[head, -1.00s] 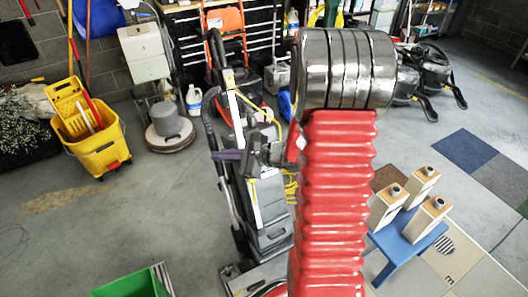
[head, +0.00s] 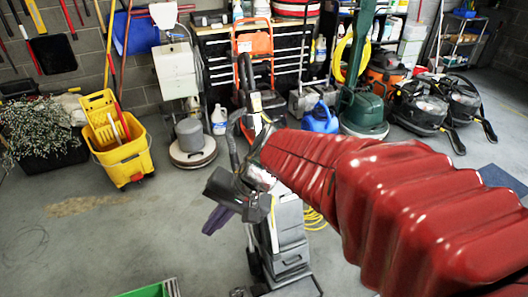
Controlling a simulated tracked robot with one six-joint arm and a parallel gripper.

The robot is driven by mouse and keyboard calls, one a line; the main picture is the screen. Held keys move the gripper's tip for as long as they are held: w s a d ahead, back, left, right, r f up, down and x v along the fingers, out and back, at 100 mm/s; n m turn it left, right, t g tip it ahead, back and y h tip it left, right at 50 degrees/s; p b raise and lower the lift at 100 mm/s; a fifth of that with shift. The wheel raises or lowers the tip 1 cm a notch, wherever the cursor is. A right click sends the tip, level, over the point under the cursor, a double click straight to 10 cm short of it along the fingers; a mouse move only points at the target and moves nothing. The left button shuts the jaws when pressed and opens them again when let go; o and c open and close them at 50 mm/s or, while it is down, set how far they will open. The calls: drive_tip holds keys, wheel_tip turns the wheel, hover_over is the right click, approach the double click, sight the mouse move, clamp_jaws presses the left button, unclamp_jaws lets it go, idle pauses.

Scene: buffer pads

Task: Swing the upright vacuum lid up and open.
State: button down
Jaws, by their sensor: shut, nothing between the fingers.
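The upright vacuum (head: 290,236) stands on the floor near the middle of the head view. It has a grey and black body, and its handle rises behind my arm. My red ribbed arm covers its upper right part, so I cannot make out the lid or its angle clearly. My gripper (head: 216,220) has dark purple fingers, shut and empty, pointing down and left. It appears just left of the vacuum's body, with a visible gap of floor between them in the picture. I cannot tell the depth between them.
A yellow mop bucket (head: 120,150) and a floor polisher (head: 191,142) stand behind to the left. A green bin (head: 148,291) shows at the bottom edge. Black vacuums (head: 428,108) stand at the right back. The floor left of my gripper is clear.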

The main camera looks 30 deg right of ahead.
drive_tip(key=s+d+r+n+t+h, duration=0.2)
drive_tip(key=s+d+r+n+h, duration=0.2)
drive_tip(key=s+n, duration=0.3)
drive_tip(key=shift+d+r+h, duration=0.4)
drive_tip(key=shift+r+h, duration=0.5)
